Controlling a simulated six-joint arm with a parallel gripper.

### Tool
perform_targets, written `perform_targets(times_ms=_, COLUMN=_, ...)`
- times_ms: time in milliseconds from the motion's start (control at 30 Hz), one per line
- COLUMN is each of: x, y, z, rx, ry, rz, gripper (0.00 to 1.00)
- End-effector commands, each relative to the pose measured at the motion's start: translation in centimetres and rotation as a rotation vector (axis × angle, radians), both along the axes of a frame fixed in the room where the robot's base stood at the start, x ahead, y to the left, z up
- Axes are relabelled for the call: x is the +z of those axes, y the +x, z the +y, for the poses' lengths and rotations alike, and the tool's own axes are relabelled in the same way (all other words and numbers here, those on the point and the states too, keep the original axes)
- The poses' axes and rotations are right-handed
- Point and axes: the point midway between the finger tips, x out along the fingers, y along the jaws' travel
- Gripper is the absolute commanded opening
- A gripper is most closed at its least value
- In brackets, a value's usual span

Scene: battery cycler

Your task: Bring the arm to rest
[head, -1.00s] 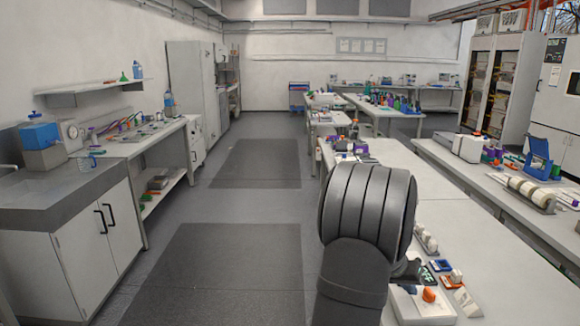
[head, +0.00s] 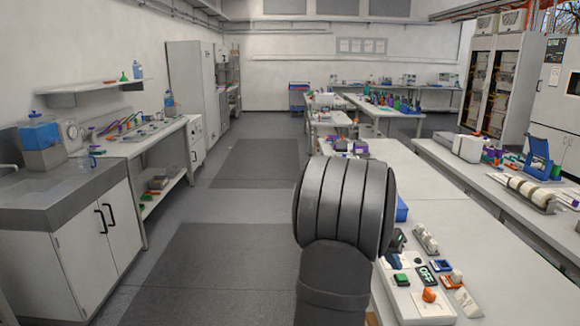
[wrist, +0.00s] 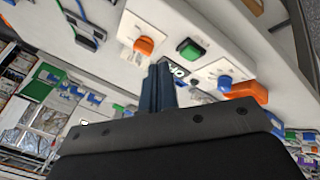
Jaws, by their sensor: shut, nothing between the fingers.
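My gripper (wrist: 161,86) shows in the wrist view with its two dark fingers together and nothing between them. Its fingertips appear in front of the workbench fittings; I cannot tell the gap to them. In the head view my arm's dark, ribbed rounded link stands upright at the lower middle, in front of the near bench. It hides part of that bench, and the gripper cannot be clearly made out there.
The near bench (head: 490,250) carries a white control box with an orange knob (head: 429,295), a green button (head: 401,280) and a small dark sign (head: 425,275). A blue bin (head: 402,209) sits behind. The floor left of my arm is clear, with dark mats (head: 215,265).

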Motion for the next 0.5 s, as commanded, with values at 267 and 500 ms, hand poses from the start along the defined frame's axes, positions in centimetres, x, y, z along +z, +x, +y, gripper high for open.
perform_targets(times_ms=267, x=0.5, y=-1.8, z=-2.0, rx=0.068, ry=0.110, rz=0.041, gripper=0.00)
perform_targets(times_ms=500, x=0.8, y=-2.8, z=-2.9, rx=0.124, ry=0.174, rz=0.056, gripper=0.00)
